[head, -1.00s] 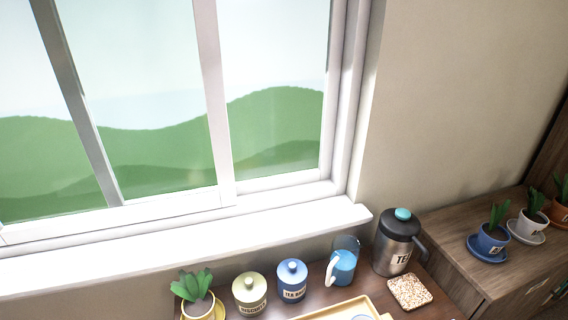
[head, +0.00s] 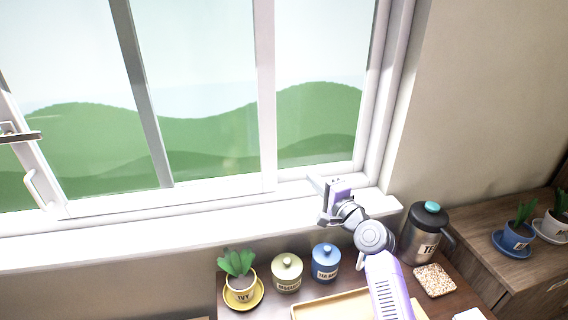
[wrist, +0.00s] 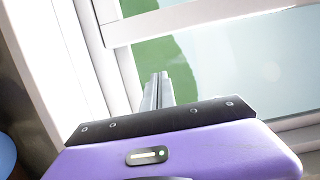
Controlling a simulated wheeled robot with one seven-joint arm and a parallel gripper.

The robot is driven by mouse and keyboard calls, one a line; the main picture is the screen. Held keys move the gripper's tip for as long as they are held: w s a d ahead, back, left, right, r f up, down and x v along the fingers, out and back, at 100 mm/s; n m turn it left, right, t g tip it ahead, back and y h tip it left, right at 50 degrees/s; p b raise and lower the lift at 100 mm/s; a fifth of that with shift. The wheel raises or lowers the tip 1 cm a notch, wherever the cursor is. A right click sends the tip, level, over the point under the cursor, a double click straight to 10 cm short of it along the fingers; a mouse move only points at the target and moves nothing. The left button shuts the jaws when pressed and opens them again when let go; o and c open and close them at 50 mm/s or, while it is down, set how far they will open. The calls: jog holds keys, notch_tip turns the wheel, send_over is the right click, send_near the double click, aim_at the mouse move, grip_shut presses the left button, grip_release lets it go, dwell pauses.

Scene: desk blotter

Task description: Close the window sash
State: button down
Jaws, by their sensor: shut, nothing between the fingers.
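The white-framed window sash (head: 265,110) stands in the window, with its right upright left of the right jamb (head: 385,100). A strip of view shows between that upright and the jamb. A white pull handle (head: 38,190) is on the sash's left upright. My gripper (head: 322,200) is at the right end of the sill, to the right of the sash and apart from its handle. In the wrist view its fingers (wrist: 157,90) are together and empty, in front of the white window frame (wrist: 115,60). Whether the fingertips touch the frame I cannot tell.
Below the sill (head: 130,245) stand an ivy pot (head: 240,285), a cream canister (head: 287,275), a blue canister (head: 326,264) and a dark tea jug (head: 424,235). A tray (head: 310,310) lies in front. The sill left of my gripper is clear.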

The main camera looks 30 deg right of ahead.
jog(key=w+a+p, duration=0.1)
jog(key=w+a, duration=0.2)
jog(key=w, duration=0.8)
jog(key=shift+p, duration=0.3)
jog(key=shift+w, duration=0.1)
jog(key=shift+a, duration=0.1)
